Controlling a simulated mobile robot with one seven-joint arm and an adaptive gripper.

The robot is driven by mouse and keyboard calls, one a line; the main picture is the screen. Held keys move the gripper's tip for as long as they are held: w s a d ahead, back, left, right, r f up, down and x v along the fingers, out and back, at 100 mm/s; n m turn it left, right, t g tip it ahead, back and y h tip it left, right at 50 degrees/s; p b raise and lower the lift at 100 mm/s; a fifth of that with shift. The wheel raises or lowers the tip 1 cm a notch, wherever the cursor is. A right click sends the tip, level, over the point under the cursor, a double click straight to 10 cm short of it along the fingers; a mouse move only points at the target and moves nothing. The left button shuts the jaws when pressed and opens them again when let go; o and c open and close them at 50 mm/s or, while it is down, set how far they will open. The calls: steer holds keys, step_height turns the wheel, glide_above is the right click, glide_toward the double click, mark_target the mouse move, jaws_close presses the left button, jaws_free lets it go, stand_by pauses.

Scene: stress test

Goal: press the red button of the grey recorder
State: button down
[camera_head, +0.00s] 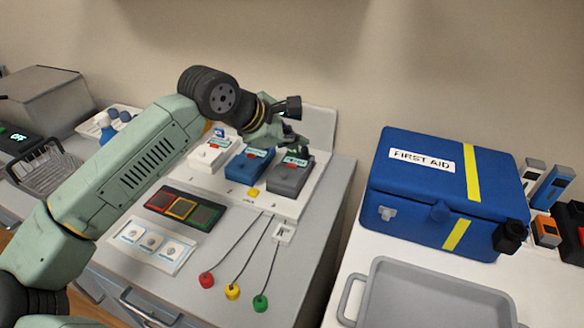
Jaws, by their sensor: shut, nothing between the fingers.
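A grey box-shaped device (289,178), which looks like the grey recorder, stands at the right end of a row of three on a white board. A small label with teal and some red shows on its upper face. I cannot make out its red button clearly at this size. My gripper (297,147) is shut and empty, pointing down at the far, upper part of the grey device. It hides that part, and I cannot tell whether the fingertips touch it.
A blue device (247,168) and a white device (208,155) stand left of the grey one. Cables with red (206,280), yellow (232,292) and green (260,303) ends lie in front. A blue first aid case (425,215) and a grey tray (440,300) are on the right.

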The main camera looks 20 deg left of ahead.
mark_target(294, 167)
steer(key=shift+f+b, duration=1.35)
steer(key=shift+f, duration=0.1)
steer(key=shift+f+b, duration=0.2)
steer(key=shift+b, duration=0.1)
steer(key=shift+f+b, duration=0.25)
steer(key=shift+b, duration=0.3)
steer(key=shift+f+b, duration=0.45)
steer(key=shift+b, duration=0.25)
stand_by(0.7)
steer(key=shift+r, duration=0.9)
steer(key=shift+r+p, duration=1.25)
steer(key=shift+r, duration=1.3)
